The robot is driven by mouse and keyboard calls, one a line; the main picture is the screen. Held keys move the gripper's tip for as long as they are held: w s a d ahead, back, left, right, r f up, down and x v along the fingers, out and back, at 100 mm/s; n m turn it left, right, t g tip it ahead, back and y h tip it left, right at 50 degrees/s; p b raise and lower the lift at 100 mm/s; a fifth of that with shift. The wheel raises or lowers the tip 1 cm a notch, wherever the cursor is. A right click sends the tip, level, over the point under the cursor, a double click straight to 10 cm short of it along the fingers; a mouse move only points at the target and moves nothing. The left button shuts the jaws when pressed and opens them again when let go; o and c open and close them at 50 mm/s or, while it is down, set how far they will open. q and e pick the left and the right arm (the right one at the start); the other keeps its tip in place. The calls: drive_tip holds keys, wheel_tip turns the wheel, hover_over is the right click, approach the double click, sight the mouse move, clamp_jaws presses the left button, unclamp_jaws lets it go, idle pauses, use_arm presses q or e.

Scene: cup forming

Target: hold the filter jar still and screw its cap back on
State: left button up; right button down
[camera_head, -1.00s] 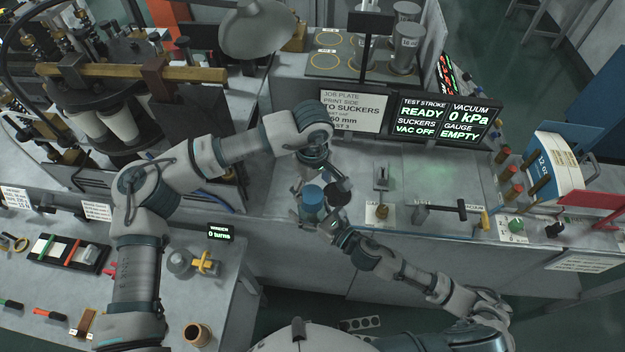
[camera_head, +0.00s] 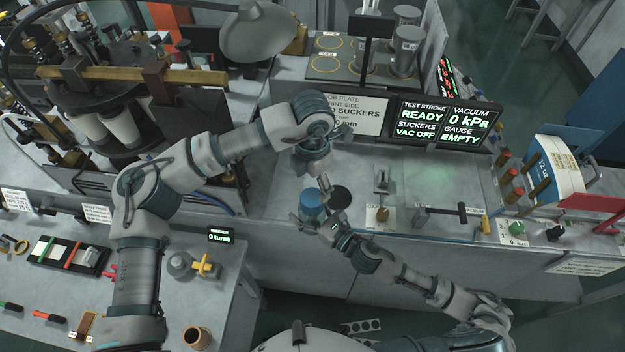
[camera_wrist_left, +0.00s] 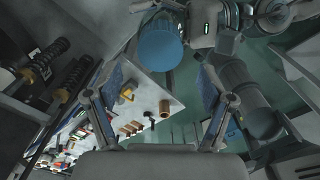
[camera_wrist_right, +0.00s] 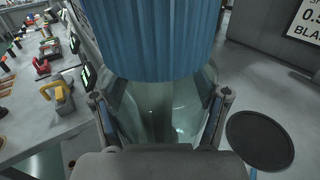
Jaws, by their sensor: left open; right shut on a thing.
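The filter jar has a clear body (camera_wrist_right: 160,112) and a ribbed blue cap (camera_wrist_right: 152,38) on top of it. How tightly the cap sits, I cannot tell. In the head view the blue cap (camera_head: 311,199) is near the front edge of the bench. My right gripper (camera_head: 324,222) is shut on the jar's body, below the cap. My left gripper (camera_head: 318,182) is open and empty above the cap. In the left wrist view the cap (camera_wrist_left: 160,48) appears beyond the open fingers (camera_wrist_left: 160,88), apart from them.
A flat black disc (camera_wrist_right: 260,139) lies on the bench beside the jar and also shows in the head view (camera_head: 341,196). A small lever fixture (camera_head: 382,182) stands to the right. A sign (camera_head: 358,112) and status screen (camera_head: 445,122) stand behind.

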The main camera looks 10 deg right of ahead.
sight(312, 196)
use_arm(q)
drive_tip(key=shift+f, duration=0.1)
drive_tip(key=shift+f, duration=3.9)
drive_tip(key=c, duration=1.2)
drive_tip(key=o, duration=1.4)
drive_tip(key=shift+c, duration=0.2)
wheel_tip(312, 196, up, 12)
drive_tip(key=shift+w+d+f, duration=0.1)
